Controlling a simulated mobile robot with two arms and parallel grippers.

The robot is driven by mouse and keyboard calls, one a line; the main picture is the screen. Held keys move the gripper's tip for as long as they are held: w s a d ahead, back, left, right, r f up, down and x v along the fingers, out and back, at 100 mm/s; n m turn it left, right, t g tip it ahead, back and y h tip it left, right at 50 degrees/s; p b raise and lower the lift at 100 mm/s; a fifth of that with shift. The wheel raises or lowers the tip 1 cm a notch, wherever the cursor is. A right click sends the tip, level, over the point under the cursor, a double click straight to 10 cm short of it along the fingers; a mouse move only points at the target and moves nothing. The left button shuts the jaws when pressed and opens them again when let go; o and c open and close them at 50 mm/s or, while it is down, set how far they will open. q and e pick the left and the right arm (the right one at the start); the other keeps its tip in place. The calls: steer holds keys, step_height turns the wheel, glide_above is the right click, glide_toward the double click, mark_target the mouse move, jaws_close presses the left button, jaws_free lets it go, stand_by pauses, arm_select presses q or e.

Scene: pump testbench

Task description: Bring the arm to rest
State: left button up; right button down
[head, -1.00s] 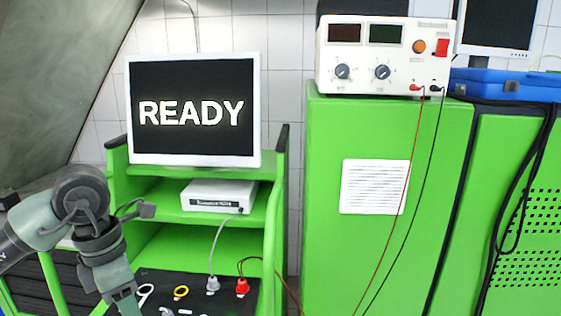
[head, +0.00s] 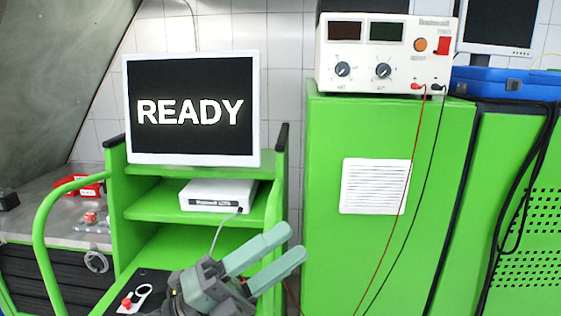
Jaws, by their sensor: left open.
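My left gripper (head: 282,255) is in the lower middle of the head view, in front of the green trolley (head: 135,185). Its two grey-green fingers are apart, point up and to the right, and hold nothing. The gripper hides part of the trolley's dark lower panel (head: 118,292) and most of what is on it. My right gripper does not show.
A monitor (head: 192,110) reading READY stands on the trolley above a small white box (head: 217,195). A power supply (head: 385,55) with red and black leads sits on a green cabinet (head: 340,260) at right. A grey worktop (head: 40,215) with a red bin (head: 82,186) is at left.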

arm_select(q)
steer(key=w+a+f+n+t+y, duration=0.5)
steer(key=n+y, duration=0.3)
steer(key=n, duration=0.3)
steer(key=w+a+f+n+t+y, duration=0.3)
steer(key=a+f+n+t+y, duration=0.2)
steer(key=a+n+t+y, duration=0.4)
steer(key=s+a+f+n+g+y, duration=0.2)
steer(key=a+f+n+g+y, duration=0.15)
steer(key=f+n+g, duration=0.55)
steer(key=s+a+f+n+g+y, duration=0.25)
steer(key=s+f+g, duration=0.75)
steer(key=s+f, duration=1.4)
step_height(320, 180, down, 33)
steer(key=s+g+h+b, duration=0.1)
steer(key=s+b, duration=0.1)
steer(key=b, duration=0.4)
steer(key=s+a+f+b, duration=0.1)
steer(key=s+f+b, duration=0.1)
steer(key=s+f, duration=0.6)
steer(key=s+a+f+g+b, duration=0.1)
steer(key=s+a+f+b, duration=0.1)
steer(key=s+f, duration=0.6)
step_height(320, 180, down, 3)
steer(key=shift+s+a+f+g, duration=0.1)
steer(key=shift+s+a+g, duration=0.2)
